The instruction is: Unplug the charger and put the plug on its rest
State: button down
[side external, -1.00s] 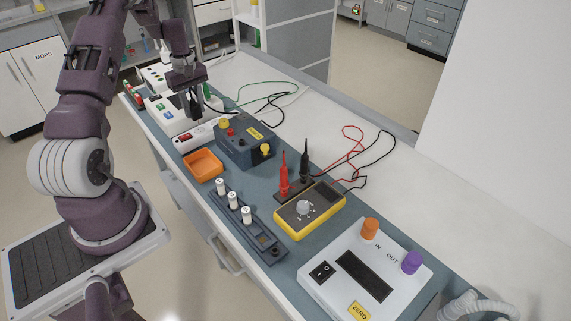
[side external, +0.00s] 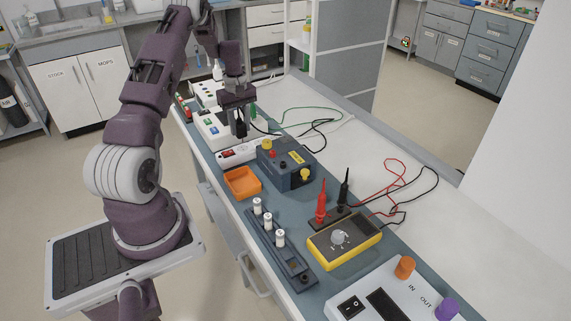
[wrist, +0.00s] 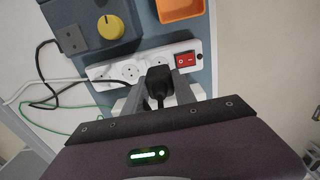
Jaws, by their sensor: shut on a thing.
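In the wrist view, a black plug (wrist: 160,77) with a black cord is between the two fingers of my gripper (wrist: 158,90). The gripper is shut on it. The plug is over one end of the white power strip (wrist: 130,72), beside the red switch (wrist: 185,60); I cannot tell whether its pins are in the socket. Other round sockets on the strip are bare. In the side view, my gripper (side external: 241,130) points down at the power strip (side external: 228,158), and the plug is mostly hidden there. I cannot make out the plug's rest.
A blue-grey box (side external: 285,172) with knobs and an orange tray (side external: 243,193) stand close to the strip. A battery rail (side external: 275,240), a yellow multimeter (side external: 345,242) with probes and a white box (side external: 375,302) are nearer. Loose black and green cables lie behind the strip.

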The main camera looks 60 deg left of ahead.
jog(key=w+d+r, duration=0.8)
jog(key=w, duration=0.4)
send_over(286, 139)
jog(key=shift+f, duration=3)
jog(key=shift+f, duration=1.15)
jog(key=c, duration=0.9)
grip_release()
